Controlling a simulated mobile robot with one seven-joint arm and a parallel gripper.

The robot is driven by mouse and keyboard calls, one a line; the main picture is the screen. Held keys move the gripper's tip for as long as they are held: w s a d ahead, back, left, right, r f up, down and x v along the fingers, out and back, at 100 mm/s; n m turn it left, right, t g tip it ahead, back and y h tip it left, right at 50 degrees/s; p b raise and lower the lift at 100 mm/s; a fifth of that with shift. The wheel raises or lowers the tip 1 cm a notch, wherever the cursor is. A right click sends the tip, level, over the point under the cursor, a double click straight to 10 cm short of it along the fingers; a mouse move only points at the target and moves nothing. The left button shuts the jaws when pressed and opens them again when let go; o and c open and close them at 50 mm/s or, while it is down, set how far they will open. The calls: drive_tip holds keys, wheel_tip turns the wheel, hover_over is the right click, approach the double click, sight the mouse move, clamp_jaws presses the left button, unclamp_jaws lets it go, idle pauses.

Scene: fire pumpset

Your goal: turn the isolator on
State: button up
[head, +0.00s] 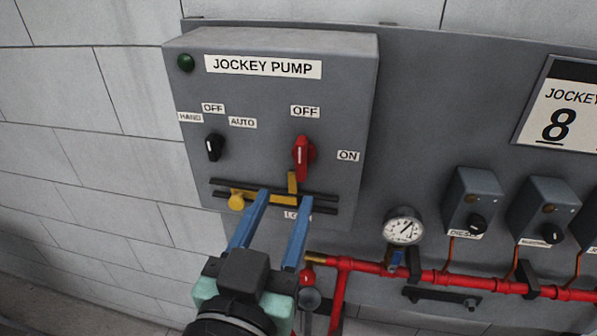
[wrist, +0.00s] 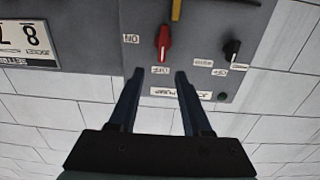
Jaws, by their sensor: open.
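The red isolator handle (head: 303,157) is on the grey jockey pump panel (head: 270,85). It stands upright, under the OFF label (head: 305,111); the ON label (head: 348,156) is to its right. A yellow slide (head: 262,198) with a round knob (head: 236,201) sits in a dark rail below. Its upright tab (head: 292,182) reaches the handle's lower end; I cannot tell whether they touch. My gripper (head: 284,197) is open and empty, its blue fingers in front of the rail, partly hiding the LOCK label (head: 298,212). The upside-down wrist view shows the red handle (wrist: 163,42) beyond the fingertips (wrist: 159,72).
A black selector knob (head: 214,147) with HAND, OFF and AUTO labels is left of the handle. A green lamp (head: 186,63) is above it. A gauge (head: 402,226), red pipe (head: 450,279) and small grey boxes (head: 472,202) stand to the right. The air before the panel's upper part is clear.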

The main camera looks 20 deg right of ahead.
sight(300, 154)
drive_tip(key=b, duration=0.3)
drive_tip(key=shift+w+d+f, duration=0.1)
drive_tip(key=shift+w+f, duration=0.1)
drive_tip(key=shift+w, duration=0.1)
drive_tip(key=x, duration=0.5)
drive_tip(key=b+x, duration=0.1)
drive_tip(key=x, duration=0.4)
drive_tip(key=shift+w+r, duration=0.2)
drive_tip(key=shift+w, duration=0.05)
clamp_jaws()
